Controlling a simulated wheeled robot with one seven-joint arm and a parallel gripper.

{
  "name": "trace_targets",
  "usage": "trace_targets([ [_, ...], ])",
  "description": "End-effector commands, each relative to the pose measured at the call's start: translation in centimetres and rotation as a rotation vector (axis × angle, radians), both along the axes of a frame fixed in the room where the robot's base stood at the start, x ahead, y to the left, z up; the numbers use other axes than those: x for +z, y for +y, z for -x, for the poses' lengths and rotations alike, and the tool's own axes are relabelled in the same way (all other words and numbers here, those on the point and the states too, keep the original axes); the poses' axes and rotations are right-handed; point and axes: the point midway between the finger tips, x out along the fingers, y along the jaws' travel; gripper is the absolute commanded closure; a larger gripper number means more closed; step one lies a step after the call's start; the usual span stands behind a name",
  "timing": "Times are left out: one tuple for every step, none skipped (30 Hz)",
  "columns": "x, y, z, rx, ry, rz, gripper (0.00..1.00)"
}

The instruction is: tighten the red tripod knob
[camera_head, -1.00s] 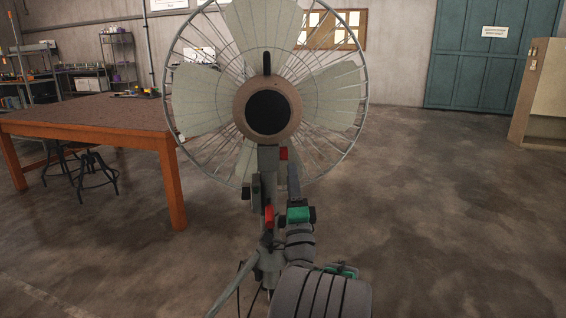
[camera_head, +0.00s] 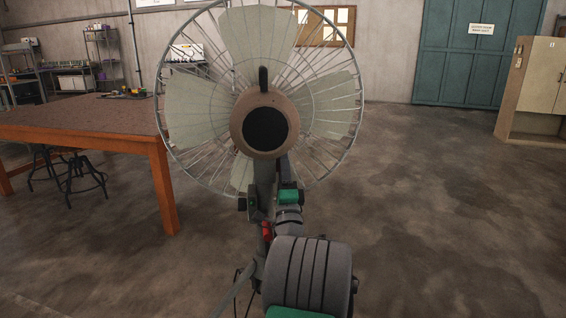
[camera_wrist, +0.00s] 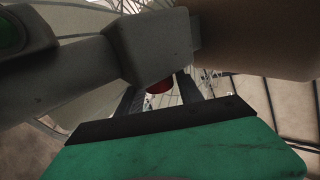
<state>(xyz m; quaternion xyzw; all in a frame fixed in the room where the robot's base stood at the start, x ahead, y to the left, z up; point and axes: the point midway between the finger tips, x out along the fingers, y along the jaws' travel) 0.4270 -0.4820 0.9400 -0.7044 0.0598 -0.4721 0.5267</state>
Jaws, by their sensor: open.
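The fan (camera_head: 265,130) stands on a tripod (camera_head: 246,282), with its round brown motor housing facing me. A red part (camera_head: 267,230) shows low on the tripod column. A red knob (camera_wrist: 159,85) shows in the wrist view below a grey block of the fan's neck, which hides its top. My gripper (camera_wrist: 157,90) is open, its dark fingers on either side of the red knob in that view. I cannot tell whether they touch it. In the head view my arm (camera_head: 289,196) rises just right of the neck, and the fingertips are hard to make out there.
A brown-topped table (camera_head: 80,125) with orange legs stands at left, with stools (camera_head: 75,178) beneath it. A cabinet (camera_head: 535,90) stands at far right. A shelf (camera_head: 103,60) and teal doors (camera_head: 475,55) are at the back. The floor at right is clear.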

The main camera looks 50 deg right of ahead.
Motion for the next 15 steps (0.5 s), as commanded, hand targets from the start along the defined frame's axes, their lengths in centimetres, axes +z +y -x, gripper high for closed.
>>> trace_targets([
  [-0.06,0.07,-0.06,0.001,0.000,0.000,0.57],
  [-0.06,0.09,-0.07,0.001,0.000,0.000,0.57],
  [-0.05,0.10,-0.07,0.002,0.000,0.000,0.60],
  [-0.06,0.09,-0.08,0.002,0.000,0.000,0.62],
  [-0.07,0.10,-0.07,0.002,0.000,0.000,0.65],
  [-0.06,0.10,-0.07,0.002,0.000,0.000,0.68],
  [-0.06,0.11,-0.07,0.002,0.000,0.000,0.71],
  [-0.07,0.10,-0.07,0.002,0.000,0.000,0.73],
  [-0.06,0.10,-0.07,0.002,0.000,0.000,0.76],
  [-0.07,0.10,-0.07,0.002,0.000,0.000,0.79],
  [-0.07,0.10,-0.07,0.002,0.001,0.000,0.81],
  [-0.07,0.10,-0.07,0.002,0.001,0.000,0.85],
  [-0.07,0.11,-0.07,0.002,0.001,0.000,0.87],
  [-0.07,0.11,-0.07,0.002,0.001,0.000,0.89],
  [-0.07,0.10,-0.06,0.002,0.001,0.000,0.93],
])
